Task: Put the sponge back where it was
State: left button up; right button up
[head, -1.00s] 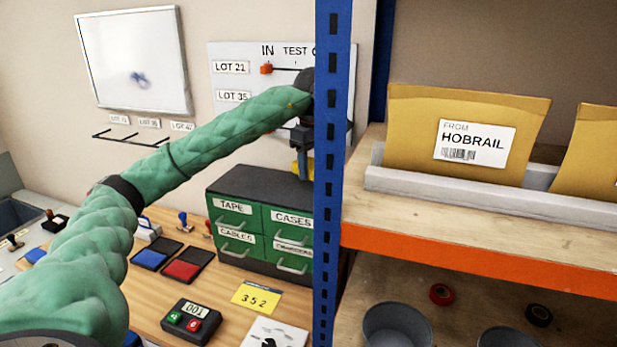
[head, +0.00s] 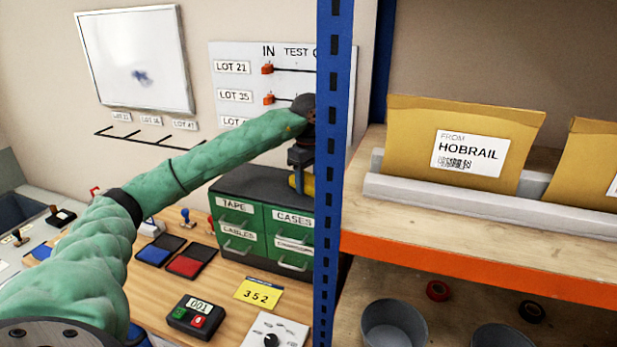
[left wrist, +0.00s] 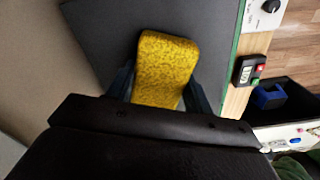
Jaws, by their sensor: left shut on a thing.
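A yellow sponge (left wrist: 165,70) is held between the fingers of my left gripper (left wrist: 160,92) in the left wrist view. It is over the dark grey top (left wrist: 95,35) of the green drawer cabinet. In the head view my left gripper (head: 300,172) points down at the cabinet (head: 235,220), partly hidden by the blue shelf post. Only a strip of the yellow sponge (head: 307,184) shows there, low over the cabinet top. I cannot tell whether it touches the top. My right gripper is not in view.
The blue shelf post (head: 330,200) stands close to the left gripper. A whiteboard (head: 135,60) with a dark smudge hangs on the wall. Ink pads (head: 190,260), a button box (head: 194,317) and a yellow 352 card (head: 258,293) lie on the bench.

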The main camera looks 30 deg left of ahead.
pick_arm(q)
jog(key=shift+f, duration=0.1)
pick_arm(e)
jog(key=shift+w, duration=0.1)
pick_arm(q)
jog(key=o, duration=1)
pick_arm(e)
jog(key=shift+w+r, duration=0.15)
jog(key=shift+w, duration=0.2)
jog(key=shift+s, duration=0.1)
